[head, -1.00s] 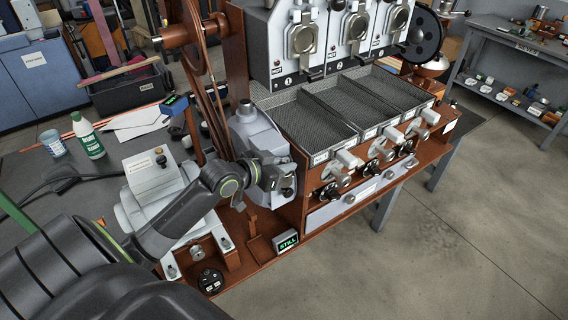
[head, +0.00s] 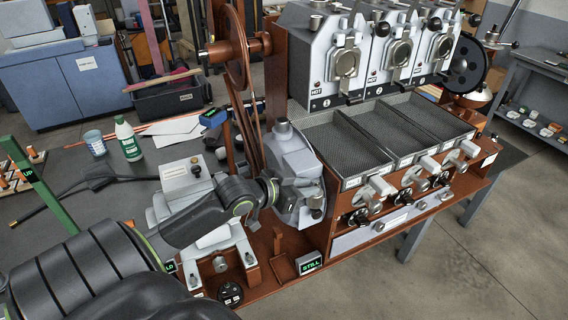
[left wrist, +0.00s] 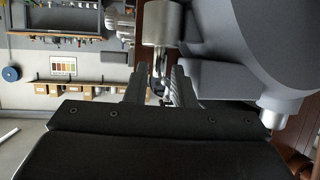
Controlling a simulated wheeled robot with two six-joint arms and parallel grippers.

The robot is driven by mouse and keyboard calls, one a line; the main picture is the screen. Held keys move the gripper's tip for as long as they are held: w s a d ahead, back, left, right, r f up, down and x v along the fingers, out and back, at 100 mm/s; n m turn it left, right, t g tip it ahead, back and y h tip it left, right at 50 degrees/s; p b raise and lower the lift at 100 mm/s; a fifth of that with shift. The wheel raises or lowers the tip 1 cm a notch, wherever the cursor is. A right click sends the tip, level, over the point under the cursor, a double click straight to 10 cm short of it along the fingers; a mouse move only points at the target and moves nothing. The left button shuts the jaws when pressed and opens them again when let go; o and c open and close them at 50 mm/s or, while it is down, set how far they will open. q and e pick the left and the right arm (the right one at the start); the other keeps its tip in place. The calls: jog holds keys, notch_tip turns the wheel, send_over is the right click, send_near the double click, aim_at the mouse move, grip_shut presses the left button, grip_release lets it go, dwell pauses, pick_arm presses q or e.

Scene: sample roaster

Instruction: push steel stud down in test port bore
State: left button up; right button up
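My left gripper (head: 312,198) is at the front of the grey rounded housing (head: 292,152) left of the trays, where its fingers are small and partly merged with the machine. In the left wrist view its two fingers (left wrist: 160,88) stand apart with a gap between them. A pale metal cylinder (left wrist: 158,24) is just beyond the fingertips, with a small dark metal part (left wrist: 158,84) below it, in line with the gap. I cannot tell whether either is the steel stud, and the test port bore cannot be made out. My right gripper is not in view.
The grey housing (left wrist: 275,45) fills the upper right of the wrist view, close to the fingers. Mesh trays (head: 340,150) and a row of handles (head: 380,186) lie to the right. A display reading STILL (head: 308,262) stands below. A green-labelled bottle (head: 128,140) is on the left.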

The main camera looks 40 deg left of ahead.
pick_arm(q)
jog(key=p+v, duration=0.1)
jog(key=v, duration=0.7)
jog(key=shift+s+p, duration=0.15)
jog(key=shift+p, duration=0.15)
jog(key=shift+d, duration=0.1)
